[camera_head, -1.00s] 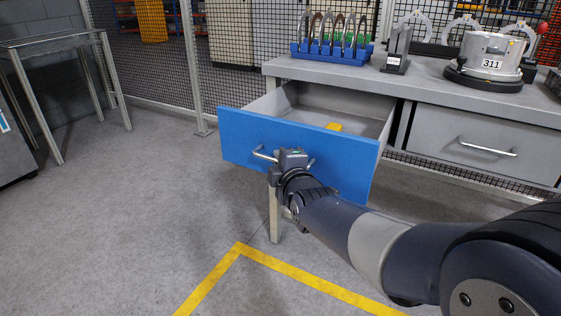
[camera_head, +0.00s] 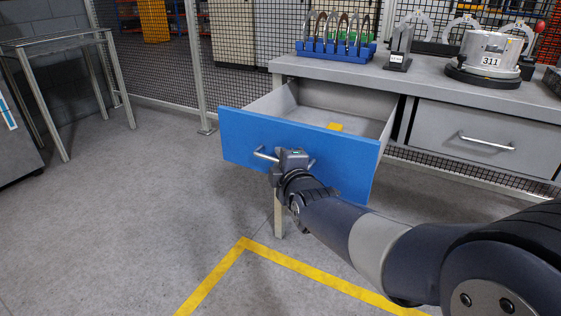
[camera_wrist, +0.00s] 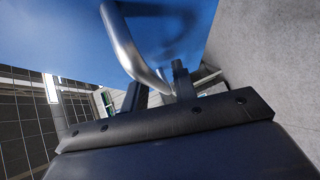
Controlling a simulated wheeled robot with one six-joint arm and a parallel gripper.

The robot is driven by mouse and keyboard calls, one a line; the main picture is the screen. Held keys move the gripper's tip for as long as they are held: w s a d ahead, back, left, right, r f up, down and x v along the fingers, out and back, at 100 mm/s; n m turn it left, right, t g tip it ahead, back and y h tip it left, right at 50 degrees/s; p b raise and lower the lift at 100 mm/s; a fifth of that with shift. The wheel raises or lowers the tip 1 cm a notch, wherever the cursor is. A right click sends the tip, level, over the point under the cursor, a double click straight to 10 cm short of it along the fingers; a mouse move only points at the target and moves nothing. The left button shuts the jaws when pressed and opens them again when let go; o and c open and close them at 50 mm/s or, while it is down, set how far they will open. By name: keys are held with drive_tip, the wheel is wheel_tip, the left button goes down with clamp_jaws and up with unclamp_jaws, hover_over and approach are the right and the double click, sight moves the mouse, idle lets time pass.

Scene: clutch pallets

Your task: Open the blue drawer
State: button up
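The blue drawer (camera_head: 240,136) stands pulled well out of the left side of the workbench, its grey inside showing. A yellow block (camera_head: 335,127) lies in it. The silver bar handle (camera_head: 262,153) on its front shows on both sides of my gripper (camera_head: 283,163). In the wrist view the handle (camera_wrist: 128,50) runs down between the two dark fingers of my gripper (camera_wrist: 158,90), which is closed around it. The blue front (camera_wrist: 70,35) fills the top of that view. The exact finger contact is partly hidden.
The workbench (camera_head: 440,83) carries a blue rack (camera_head: 335,55) and a round metal housing marked 311 (camera_head: 487,58). A grey drawer (camera_head: 478,138) beside the blue one is shut. A metal frame table (camera_head: 60,41) stands at left. Floor before the drawer is clear, with yellow lines.

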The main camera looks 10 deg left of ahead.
drive_tip(key=shift+o, duration=0.3)
drive_tip(key=shift+s+r, duration=0.1)
drive_tip(key=p+v, duration=0.2)
drive_tip(key=v, duration=0.8)
drive_tip(key=shift+s+p, duration=0.3)
drive_tip(key=shift+p, duration=0.05)
drive_tip(key=shift+d, duration=0.1)
drive_tip(key=b+x, duration=0.2)
drive_tip(key=x, duration=0.8)
drive_tip(key=shift+w+b, duration=0.3)
drive_tip(key=shift+b, duration=0.05)
drive_tip(key=shift+w, duration=0.45)
